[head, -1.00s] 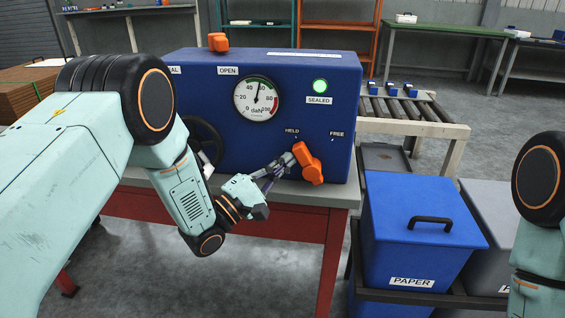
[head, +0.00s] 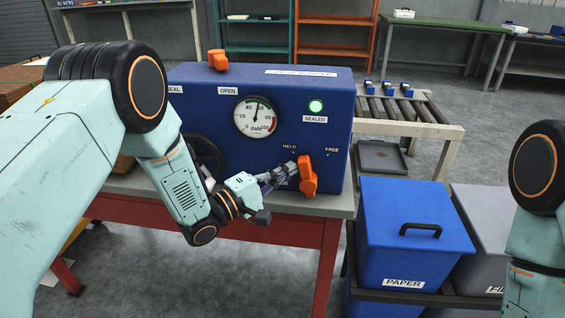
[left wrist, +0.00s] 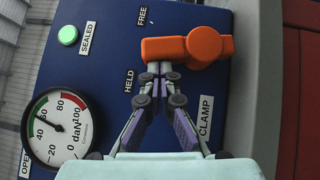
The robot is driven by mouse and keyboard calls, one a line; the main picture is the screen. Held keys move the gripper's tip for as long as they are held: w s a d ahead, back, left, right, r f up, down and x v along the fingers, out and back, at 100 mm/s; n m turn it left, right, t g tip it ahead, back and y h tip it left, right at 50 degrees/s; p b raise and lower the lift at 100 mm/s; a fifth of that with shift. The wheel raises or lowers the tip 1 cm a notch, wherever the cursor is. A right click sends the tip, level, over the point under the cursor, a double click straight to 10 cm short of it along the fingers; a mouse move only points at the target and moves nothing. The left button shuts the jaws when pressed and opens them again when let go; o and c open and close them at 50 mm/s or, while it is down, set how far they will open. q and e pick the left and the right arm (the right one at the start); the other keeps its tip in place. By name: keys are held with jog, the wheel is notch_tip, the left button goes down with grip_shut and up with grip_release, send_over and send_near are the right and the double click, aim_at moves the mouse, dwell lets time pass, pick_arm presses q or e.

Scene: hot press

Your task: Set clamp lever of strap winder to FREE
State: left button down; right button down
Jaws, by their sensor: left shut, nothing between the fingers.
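The strap winder is a blue cabinet (head: 215,130) on a bench. Its orange clamp lever (head: 308,176) is at the front right and stands nearly upright, its tip between the HELD and FREE labels. In the left wrist view the lever (left wrist: 190,48) points left, between HELD (left wrist: 129,81) and FREE (left wrist: 142,17). My left gripper (head: 291,169) is shut and empty. Its closed fingertips (left wrist: 159,68) are against or very close to the lever's HELD side. My right gripper is out of view; only part of that arm shows.
A round gauge (head: 255,116) and a lit green SEALED lamp (head: 316,106) are on the panel. Another orange lever (head: 218,60) is on top. A handwheel (head: 205,155) is behind my left arm. A blue PAPER bin (head: 410,245) and a roller conveyor (head: 405,108) stand to the right.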

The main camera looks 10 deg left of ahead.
aim_at(307, 163)
pick_arm(q)
jog(key=d+r+m+g+y+p, duration=0.1)
jog(key=m+p, duration=0.1)
jog(key=p, duration=0.2)
jog(key=d+r+m+g+y+p, duration=0.1)
jog(key=p, duration=0.3)
jog(key=shift+d+r+m+g+y, duration=0.3)
jog(key=shift+m+g+y, duration=0.1)
jog(key=shift+d+m+y+p, duration=0.35)
jog(key=shift+m+y+p, duration=0.05)
jog(key=shift+p, duration=0.25)
jog(key=shift+d+g+p, duration=0.3)
jog(key=shift+d+p, duration=0.05)
jog(key=shift+p, duration=0.2)
jog(key=shift+d, duration=0.1)
